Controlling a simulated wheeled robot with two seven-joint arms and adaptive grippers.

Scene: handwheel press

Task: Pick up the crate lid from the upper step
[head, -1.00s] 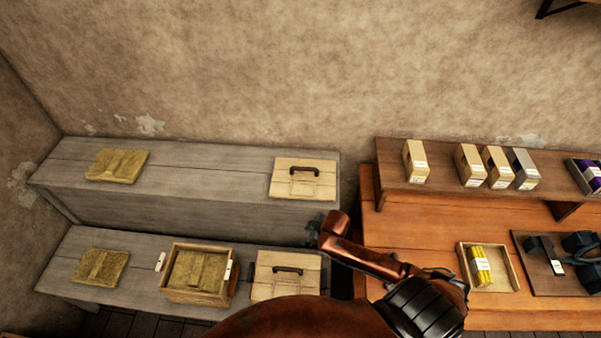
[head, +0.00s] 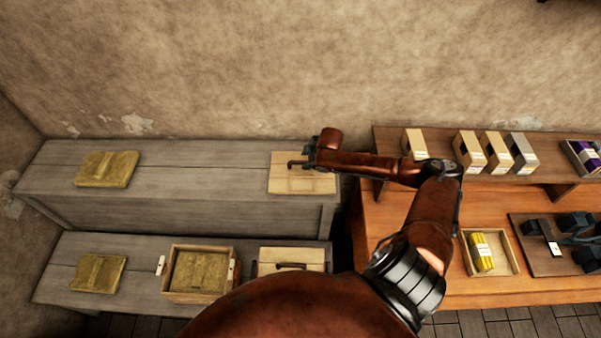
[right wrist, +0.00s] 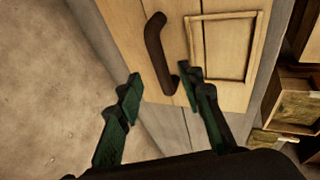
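The crate lid (head: 310,186) lies flat on the grey upper step (head: 215,180), at its right end. It is pale wood with a dark curved handle (head: 294,163). In the right wrist view, the lid (right wrist: 222,93) carries the handle (right wrist: 156,50) beside a raised square frame. My right gripper (head: 309,150) is over the lid's far part, partly hidden by its own arm in the head view. In the right wrist view the gripper (right wrist: 160,90) is open, its fingers apart, with the handle ahead and partly between them. My left gripper is not in view.
A second handled lid (head: 308,254) lies on the lower step beside an open crate (head: 233,272) with straw-coloured padding. Similar pads lie on the upper (head: 107,169) and lower step (head: 98,273). An orange bench with boxes stands at right. The upper step's middle is clear.

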